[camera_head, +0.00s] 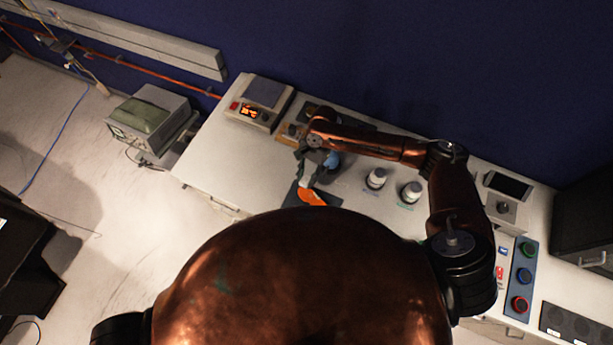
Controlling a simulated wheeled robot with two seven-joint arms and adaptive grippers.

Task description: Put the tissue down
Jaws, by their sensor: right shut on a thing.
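My right gripper (304,182) reaches in over the left half of the white bench and points down. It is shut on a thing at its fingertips. A flat orange piece (312,198), which may be the tissue, shows right at the fingertips, over a dark pad (330,199). I cannot tell whether the orange piece touches the pad. A light blue rounded thing (333,160) shows beside the gripper, partly covered by my arm. My left gripper is not in view.
On the bench (225,168), two white jars (376,179) (411,192) stand right of the gripper. A button panel (521,277) lies at the right. The bench's left part is clear.

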